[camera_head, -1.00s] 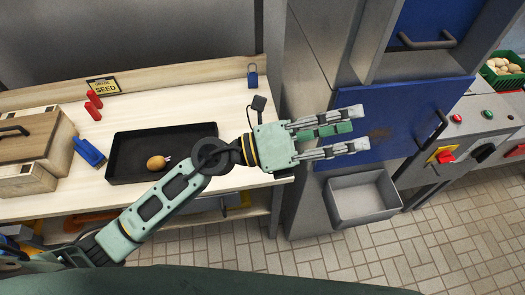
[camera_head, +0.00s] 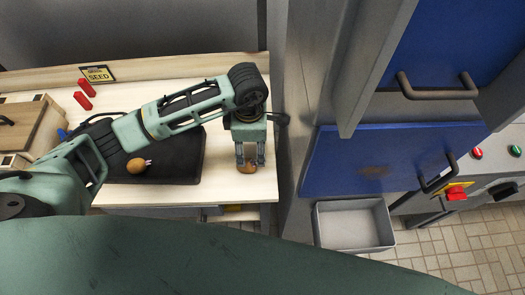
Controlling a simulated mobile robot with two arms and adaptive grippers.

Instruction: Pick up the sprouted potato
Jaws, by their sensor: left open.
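A brown potato with a small pale pinkish sprout (camera_head: 136,166) lies in the black tray (camera_head: 185,165) on the wooden table. My left gripper (camera_head: 249,162) points down at the table's right front part, to the right of the tray. Its fingers are open, on either side of a second small brown potato (camera_head: 247,169). This potato is partly hidden by the fingers; I cannot tell whether they touch it or whether it has sprouts. My left arm crosses over the tray and hides part of it. My right gripper is not in view.
A SEED sign (camera_head: 97,74) and red objects (camera_head: 84,94) stand at the back left. A wooden box (camera_head: 35,125) is at the left. A grey bin (camera_head: 354,226) stands below the blue panel (camera_head: 385,160) at the right.

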